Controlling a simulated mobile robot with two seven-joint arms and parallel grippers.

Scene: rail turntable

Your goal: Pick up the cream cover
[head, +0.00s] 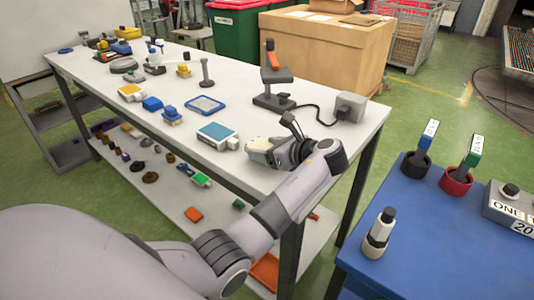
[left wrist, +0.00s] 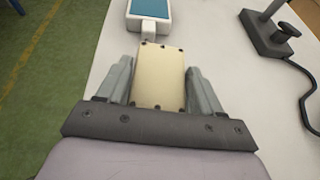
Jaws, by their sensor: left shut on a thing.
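The cream cover (left wrist: 160,78) is a flat, pale rectangular plate with small dark screws along its edges, seen between my left gripper's two grey fingers in the left wrist view. My left gripper (head: 262,150) is shut on it, over the front edge of the white table in the head view. In that view the hand mostly hides the cover. I cannot tell whether the cover is clear of the tabletop. My right gripper is not in view.
A blue-faced white device (head: 218,133) lies just left of the gripper; it also shows in the left wrist view (left wrist: 150,10). A black-based stand (head: 273,100) and a cabled grey box (head: 350,106) are behind. A blue table (head: 440,250) stands at right.

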